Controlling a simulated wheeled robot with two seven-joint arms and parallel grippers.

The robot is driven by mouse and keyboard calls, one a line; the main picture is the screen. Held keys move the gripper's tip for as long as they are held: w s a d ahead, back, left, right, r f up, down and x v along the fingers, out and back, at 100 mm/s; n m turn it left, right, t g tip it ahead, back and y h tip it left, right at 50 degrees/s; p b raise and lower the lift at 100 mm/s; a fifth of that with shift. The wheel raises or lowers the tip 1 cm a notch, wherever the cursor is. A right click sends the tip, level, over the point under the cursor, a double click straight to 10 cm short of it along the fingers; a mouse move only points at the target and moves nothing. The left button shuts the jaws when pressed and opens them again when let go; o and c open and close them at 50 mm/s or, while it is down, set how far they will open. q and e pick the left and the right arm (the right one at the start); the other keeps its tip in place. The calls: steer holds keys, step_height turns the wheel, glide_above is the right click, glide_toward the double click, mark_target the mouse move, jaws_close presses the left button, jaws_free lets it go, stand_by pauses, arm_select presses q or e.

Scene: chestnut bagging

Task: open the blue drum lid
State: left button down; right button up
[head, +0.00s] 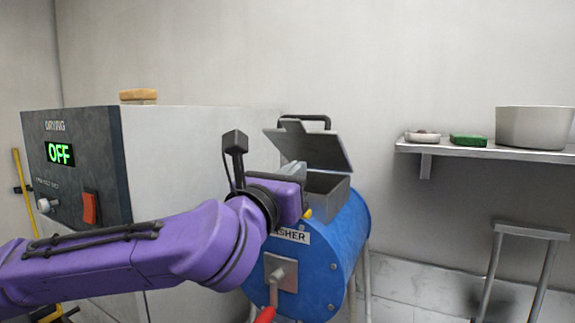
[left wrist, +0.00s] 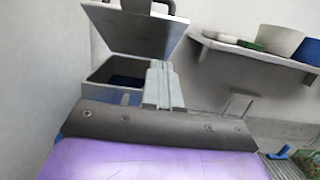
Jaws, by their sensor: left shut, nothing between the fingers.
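The blue drum (head: 345,245) lies on legs and has a plate whose readable letters end in "SHER". Its grey lid (head: 315,148) is tilted up and back, with a dark handle (head: 318,118) on its top edge. The box-shaped hatch (head: 332,190) below is uncovered. In the left wrist view the raised lid (left wrist: 135,32) stands above the hatch (left wrist: 100,75), and the dark inside shows. My left gripper (head: 294,172) is shut and empty in front of the hatch. Its fingers (left wrist: 165,72) overlap the hatch's right side in the wrist view; contact cannot be told.
A dryer cabinet (head: 75,160) reading "OFF" stands left, with a brown block (head: 138,96) on top. A wall shelf (head: 455,150) at right holds a small dish (head: 422,136), a green block (head: 468,140) and a white tub (head: 535,128). A grey stand (head: 530,232) is below it.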

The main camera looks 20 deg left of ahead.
mark_target(319, 136)
arm_select(q)
steer(key=w+r+p, duration=0.1)
steer(key=w, duration=0.1)
steer(key=w+r+p, duration=0.3)
steer(key=w, duration=0.2)
steer(key=shift+d+r+p, duration=0.15)
steer(key=shift+r+p, duration=0.05)
steer(key=shift+p, duration=0.2)
steer(key=shift+w+f, duration=0.1)
